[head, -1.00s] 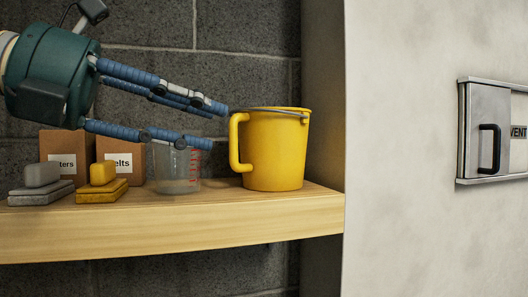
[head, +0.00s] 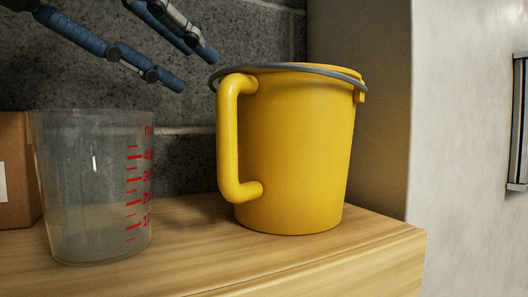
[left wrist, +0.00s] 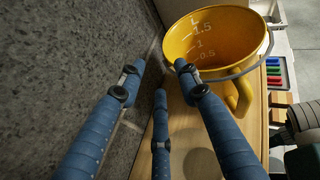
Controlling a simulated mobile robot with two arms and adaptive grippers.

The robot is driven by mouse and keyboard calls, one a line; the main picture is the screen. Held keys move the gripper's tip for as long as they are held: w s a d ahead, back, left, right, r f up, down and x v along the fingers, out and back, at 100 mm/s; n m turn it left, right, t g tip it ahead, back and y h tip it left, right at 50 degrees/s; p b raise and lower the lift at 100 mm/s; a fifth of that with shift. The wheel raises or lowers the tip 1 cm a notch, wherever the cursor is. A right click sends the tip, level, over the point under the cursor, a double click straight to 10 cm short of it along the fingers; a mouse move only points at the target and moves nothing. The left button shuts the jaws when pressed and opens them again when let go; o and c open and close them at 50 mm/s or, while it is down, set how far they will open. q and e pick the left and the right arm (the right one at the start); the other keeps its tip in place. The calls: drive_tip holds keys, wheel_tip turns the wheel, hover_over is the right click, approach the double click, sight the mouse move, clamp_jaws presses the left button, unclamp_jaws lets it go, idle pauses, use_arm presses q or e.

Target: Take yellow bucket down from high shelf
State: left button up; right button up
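The yellow bucket (head: 295,150) stands upright on the wooden shelf (head: 330,262), near its right end. Its side handle faces left, and its grey wire bail lies down along the rim. In the left wrist view the bucket (left wrist: 215,40) is at the upper right; it looks empty, with volume marks inside. My left gripper (head: 198,73) is at the upper left of the head view, around rim height, left of the bucket and not touching it. In the left wrist view the gripper's (left wrist: 159,75) fingers are spread with nothing between them. My right gripper's fingers do not show.
A clear measuring cup (head: 92,185) stands on the shelf left of the bucket, with a brown box (head: 18,180) behind it. A dark block wall (head: 180,150) is close behind. A pale wall stands right of the shelf.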

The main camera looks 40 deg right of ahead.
use_arm(q)
drive_tip(key=p+x, duration=0.1)
drive_tip(key=x, duration=0.2)
drive_tip(key=p+x, duration=0.2)
drive_tip(key=s+p+x, duration=0.1)
drive_tip(key=x, duration=0.2)
drive_tip(key=shift+d+f+p, duration=0.3)
drive_tip(key=shift+d, duration=0.15)
drive_tip(key=shift+s+d+f, duration=0.1)
drive_tip(key=shift+d, duration=0.05)
clamp_jaws()
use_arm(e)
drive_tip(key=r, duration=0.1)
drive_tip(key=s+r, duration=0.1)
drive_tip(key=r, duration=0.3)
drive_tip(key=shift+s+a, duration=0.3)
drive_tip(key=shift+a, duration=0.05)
